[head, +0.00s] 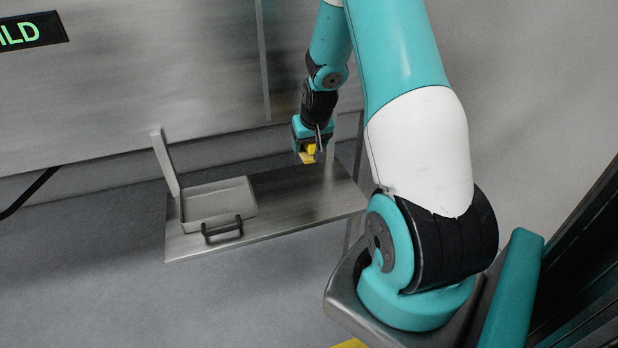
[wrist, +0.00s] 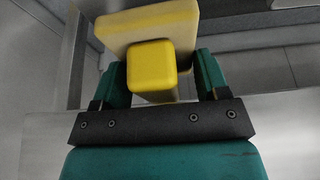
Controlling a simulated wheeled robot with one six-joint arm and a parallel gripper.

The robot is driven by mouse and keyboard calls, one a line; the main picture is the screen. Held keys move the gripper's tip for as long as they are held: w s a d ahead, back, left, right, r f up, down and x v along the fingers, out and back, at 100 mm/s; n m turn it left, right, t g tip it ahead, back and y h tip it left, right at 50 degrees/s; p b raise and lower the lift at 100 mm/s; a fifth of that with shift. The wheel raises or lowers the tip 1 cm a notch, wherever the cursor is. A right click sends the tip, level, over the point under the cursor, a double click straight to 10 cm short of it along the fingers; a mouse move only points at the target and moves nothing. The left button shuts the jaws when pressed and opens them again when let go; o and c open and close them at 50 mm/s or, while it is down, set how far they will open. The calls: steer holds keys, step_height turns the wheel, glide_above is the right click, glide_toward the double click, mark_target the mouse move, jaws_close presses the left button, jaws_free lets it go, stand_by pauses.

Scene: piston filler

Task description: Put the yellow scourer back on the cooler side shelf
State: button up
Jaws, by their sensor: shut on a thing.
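The yellow scourer (wrist: 152,66) has a bright yellow block-shaped grip and a paler yellow pad behind it. In the wrist view the block sits between the two teal fingers of my gripper (wrist: 158,78), which is shut on it. In the head view my gripper (head: 314,148) holds the scourer (head: 308,155) over the far right part of a metal shelf (head: 290,205). I cannot tell whether the scourer touches the shelf.
A shallow grey tray (head: 217,203) with a black handle (head: 222,229) sits at the shelf's left end. A metal upright (head: 165,162) rises beside it. A steel panel with a green-lettered display (head: 30,32) stands behind. The shelf's middle is bare.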

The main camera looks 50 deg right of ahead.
mark_target(308, 185)
step_height(308, 185, down, 13)
steer(key=shift+p, duration=0.9)
steer(key=o, duration=0.9)
steer(key=shift+r, duration=0.1)
steer(key=b+v, duration=0.2)
steer(key=v, duration=1)
steer(key=a+r+n+y, duration=0.2)
steer(key=a+r, duration=0.3)
steer(key=a, duration=0.4)
steer(key=a+r+n+y, duration=0.15)
steer(key=a+r, duration=0.25)
steer(key=a, duration=0.5)
steer(key=a+r+n+y, duration=0.25)
steer(key=a+r, duration=0.25)
steer(key=a, duration=0.4)
steer(key=s+a+r+n+g, duration=0.2)
steer(key=s+a+r+n, duration=0.1)
steer(key=s+a, duration=0.3)
steer(key=s+a+r+n+g, duration=0.1)
steer(key=s+a+r+n, duration=0.2)
steer(key=s+a, duration=0.3)
steer(key=s+n, duration=0.1)
steer(key=s, duration=0.4)
steer(key=shift+r+g+y, duration=0.3)
steer(key=shift+r+g, duration=0.05)
steer(key=shift+g, duration=0.05)
